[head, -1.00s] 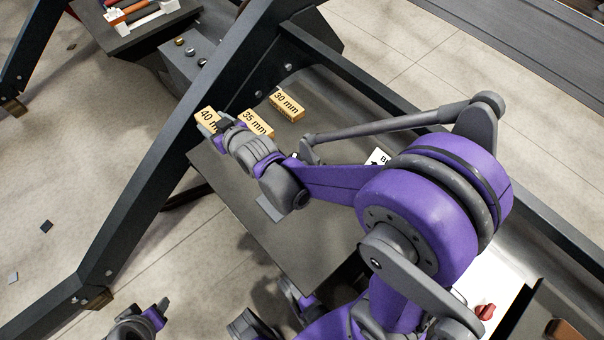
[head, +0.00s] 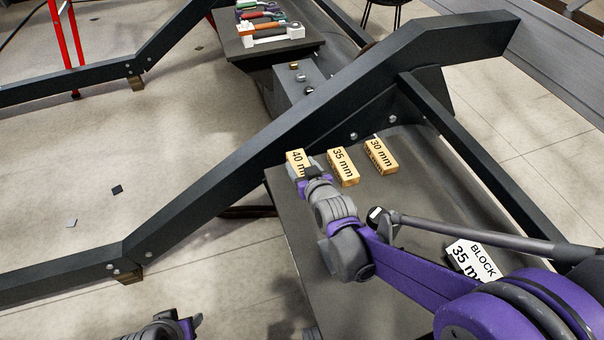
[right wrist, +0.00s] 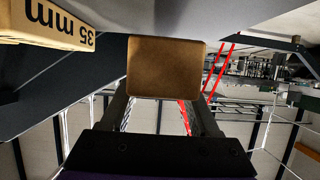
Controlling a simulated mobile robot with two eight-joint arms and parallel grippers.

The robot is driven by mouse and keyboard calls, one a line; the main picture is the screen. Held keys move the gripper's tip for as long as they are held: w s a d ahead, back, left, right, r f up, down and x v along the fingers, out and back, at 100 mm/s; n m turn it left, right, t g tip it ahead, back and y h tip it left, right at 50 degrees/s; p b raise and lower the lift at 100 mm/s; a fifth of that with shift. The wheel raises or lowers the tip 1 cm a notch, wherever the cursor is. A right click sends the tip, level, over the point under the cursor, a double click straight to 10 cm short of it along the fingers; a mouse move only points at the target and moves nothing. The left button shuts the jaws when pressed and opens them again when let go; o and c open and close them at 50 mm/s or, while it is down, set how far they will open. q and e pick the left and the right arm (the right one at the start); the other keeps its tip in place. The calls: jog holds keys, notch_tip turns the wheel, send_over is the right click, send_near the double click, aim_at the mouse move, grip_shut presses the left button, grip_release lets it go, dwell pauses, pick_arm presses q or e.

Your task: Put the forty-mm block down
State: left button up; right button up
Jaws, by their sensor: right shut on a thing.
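The forty-mm block (head: 296,158) is a wooden block marked "40 mm", at the left end of a row of blocks on the dark grey table (head: 310,270). My right gripper (head: 309,173) is shut on it and partly covers its near end. In the right wrist view the block's plain brown end (right wrist: 165,67) sits between the two fingers. I cannot tell whether it touches the table or is just above it. My left gripper (head: 178,325) is at the bottom edge of the head view, away from the blocks; its opening is unclear.
The 35 mm block (head: 343,167) stands close to the right of the held block, then the 30 mm block (head: 381,156). A white card reading "BLOCK 35 m" (head: 470,260) lies nearer. A dark beam (head: 220,165) runs along the table's far left side.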

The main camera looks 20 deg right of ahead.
aim_at(301, 173)
jog(key=shift+f+b, duration=0.4)
jog(key=shift+f, duration=1)
jog(key=shift+f, duration=0.15)
jog(key=o, duration=1.5)
jog(key=shift+c, duration=0.2)
